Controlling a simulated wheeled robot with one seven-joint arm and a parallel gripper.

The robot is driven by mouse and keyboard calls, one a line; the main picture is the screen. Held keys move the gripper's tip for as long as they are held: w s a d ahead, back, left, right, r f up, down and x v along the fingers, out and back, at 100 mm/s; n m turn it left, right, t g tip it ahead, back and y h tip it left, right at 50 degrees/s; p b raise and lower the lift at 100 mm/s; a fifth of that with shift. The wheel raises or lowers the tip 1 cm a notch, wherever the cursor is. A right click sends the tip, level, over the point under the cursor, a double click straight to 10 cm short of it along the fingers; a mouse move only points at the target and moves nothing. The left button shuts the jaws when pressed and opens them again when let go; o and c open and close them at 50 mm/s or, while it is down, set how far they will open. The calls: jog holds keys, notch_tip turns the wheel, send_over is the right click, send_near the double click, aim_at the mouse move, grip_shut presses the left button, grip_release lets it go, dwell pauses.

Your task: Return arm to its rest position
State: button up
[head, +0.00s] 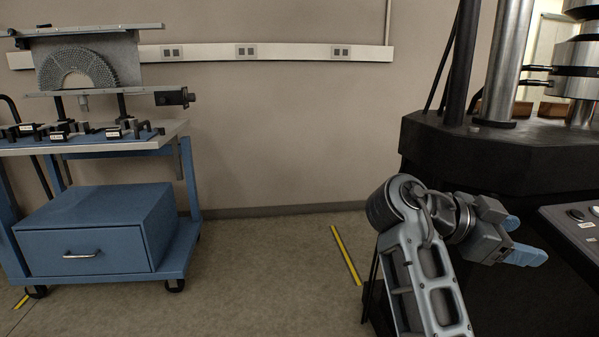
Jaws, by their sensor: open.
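My gripper (521,238) is at the right of the head view, at the end of my raised, bent arm. Its two blue fingertips are apart and point right, with nothing between them. It is in front of the black testing machine (500,150), near the machine's control panel. Whether any part of the arm touches the machine cannot be told. A semicircular lattice specimen (104,66) sits in a grey fixture on the blue cart at the left, far from my gripper.
The blue wheeled cart (184,233) holds several small black fixtures on top and a blue drawer box (100,235) below. A control panel (578,226) stands at the right edge. Yellow tape (346,255) marks the floor. The floor between cart and machine is clear.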

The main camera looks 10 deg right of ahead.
jog(key=s+f+n+t+y, duration=0.15)
jog(key=f+n+t, duration=0.35)
jog(key=f, duration=0.5)
jog(key=s+f+n+t+y, duration=0.1)
jog(key=s+f+n+t, duration=0.2)
jog(key=f+n, duration=0.5)
jog(key=s+a+f+n+t+y, duration=0.2)
jog(key=s+a+f+n+y, duration=0.25)
jog(key=s, duration=0.35)
jog(key=s+a+f+n+t+y, duration=0.35)
jog(key=s+a+f, duration=0.25)
jog(key=s, duration=0.3)
jog(key=s+a+r+t+y, duration=0.1)
jog(key=s+a+r+y, duration=0.1)
jog(key=s+r, duration=0.6)
jog(key=s+a+r+t+y, duration=0.25)
jog(key=s+r, duration=0.35)
jog(key=s, duration=0.3)
notch_tip(320, 180, up, 21)
jog(key=g+p, duration=0.1)
jog(key=p, duration=2.1)
jog(key=shift+a+r+n, duration=0.15)
jog(key=shift+a+n, duration=0.05)
jog(key=shift+n, duration=0.2)
